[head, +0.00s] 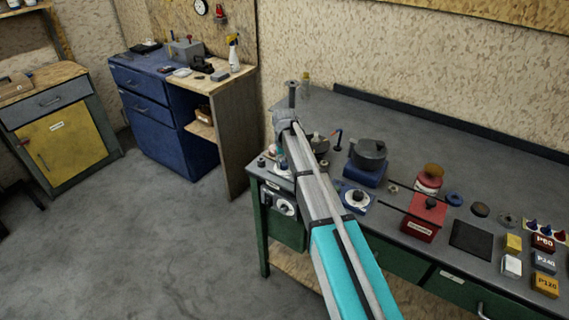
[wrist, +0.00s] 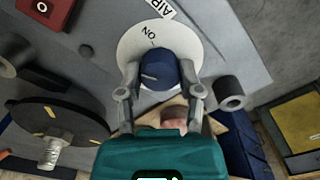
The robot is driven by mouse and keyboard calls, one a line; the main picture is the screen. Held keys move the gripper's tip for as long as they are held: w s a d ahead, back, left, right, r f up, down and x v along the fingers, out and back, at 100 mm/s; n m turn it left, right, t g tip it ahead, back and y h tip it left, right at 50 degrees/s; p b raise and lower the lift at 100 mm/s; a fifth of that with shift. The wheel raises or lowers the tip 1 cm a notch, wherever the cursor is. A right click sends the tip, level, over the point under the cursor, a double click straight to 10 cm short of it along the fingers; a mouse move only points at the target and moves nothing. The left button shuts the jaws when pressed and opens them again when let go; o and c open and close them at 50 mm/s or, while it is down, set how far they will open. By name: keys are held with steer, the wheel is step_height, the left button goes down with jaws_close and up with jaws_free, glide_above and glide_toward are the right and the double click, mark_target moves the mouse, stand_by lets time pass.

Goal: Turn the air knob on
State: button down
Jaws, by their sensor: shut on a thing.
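The air knob (wrist: 157,68) is a dark blue round knob at the middle of a white dial (wrist: 128,45) in the wrist view. The dial has "ON" printed above the knob, and an "AIR" label (wrist: 160,7) sits beyond it. My gripper (wrist: 160,77) has one finger on each side of the knob and is shut on it. The mark on the knob is too faint to tell its exact turn. In the head view my arm reaches over the bench's left end and hides most of the gripper and knob.
In the wrist view a black disc (wrist: 55,118) lies to the lower left, and a grey post (wrist: 230,90) stands close to the right finger. The grey bench (head: 345,112) holds a red box (head: 425,218) and several small items right of my arm. Open floor (head: 165,250) lies left.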

steer(key=m, duration=0.5)
steer(key=shift+m, duration=2.6)
steer(key=shift+c, duration=1.3)
jaws_free()
steer(key=shift+n, duration=0.5)
